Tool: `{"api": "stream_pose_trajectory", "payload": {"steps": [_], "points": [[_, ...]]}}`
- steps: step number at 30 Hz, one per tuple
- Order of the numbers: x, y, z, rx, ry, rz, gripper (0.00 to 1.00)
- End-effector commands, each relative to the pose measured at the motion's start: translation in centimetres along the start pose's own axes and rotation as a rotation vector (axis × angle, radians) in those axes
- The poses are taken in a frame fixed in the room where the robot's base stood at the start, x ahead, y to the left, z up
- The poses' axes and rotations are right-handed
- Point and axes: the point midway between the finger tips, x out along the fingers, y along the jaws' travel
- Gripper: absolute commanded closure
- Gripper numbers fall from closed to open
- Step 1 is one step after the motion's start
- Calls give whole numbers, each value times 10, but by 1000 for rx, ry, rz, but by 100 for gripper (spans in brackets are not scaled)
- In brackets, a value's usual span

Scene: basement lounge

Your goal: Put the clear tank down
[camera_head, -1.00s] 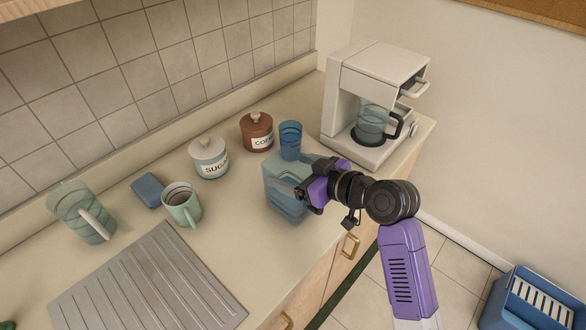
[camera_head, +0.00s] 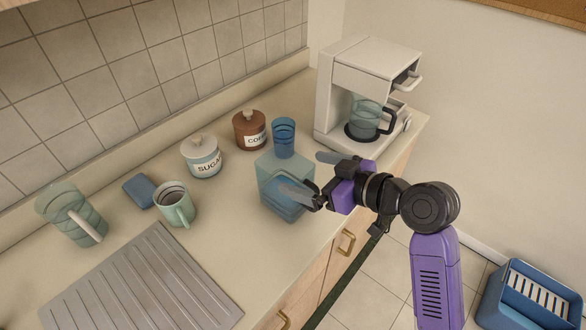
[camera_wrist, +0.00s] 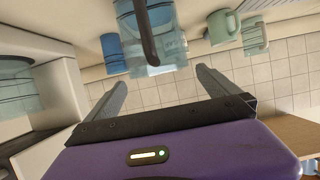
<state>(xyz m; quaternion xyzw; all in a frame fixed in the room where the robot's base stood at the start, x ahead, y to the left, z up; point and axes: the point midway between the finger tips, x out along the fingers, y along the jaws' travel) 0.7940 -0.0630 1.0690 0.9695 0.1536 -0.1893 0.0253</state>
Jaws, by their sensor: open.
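The clear tank (camera_head: 285,172), a see-through bluish box, stands upright on the counter (camera_head: 240,240) near its front edge. It also shows in the wrist view (camera_wrist: 165,55), with a dark handle-like bar facing me. My gripper (camera_head: 314,176) is to the right of the tank, with its jaws spread wide. One finger overlaps the tank's near side in the head view. In the wrist view my fingertips (camera_wrist: 160,77) point toward the tank with a gap between them and nothing held.
A white coffee machine (camera_head: 350,80) with a glass jug (camera_head: 365,117) stands behind right. A blue cup (camera_head: 284,138) is just behind the tank. Coffee (camera_head: 249,130) and sugar jars (camera_head: 202,157), a green mug (camera_head: 175,204) and a ridged drainer (camera_head: 140,285) lie left.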

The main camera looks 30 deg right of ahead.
Motion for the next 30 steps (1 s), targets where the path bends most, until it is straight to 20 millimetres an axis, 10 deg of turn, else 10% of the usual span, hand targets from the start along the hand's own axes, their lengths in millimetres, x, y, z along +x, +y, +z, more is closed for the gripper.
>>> {"api": "stream_pose_trajectory", "payload": {"steps": [9,20,30], "points": [[-45,0,0,-1,0,2,0],[-50,-1,4,6,-3,4,0],[-61,-29,91,160,-36,176,0]]}}
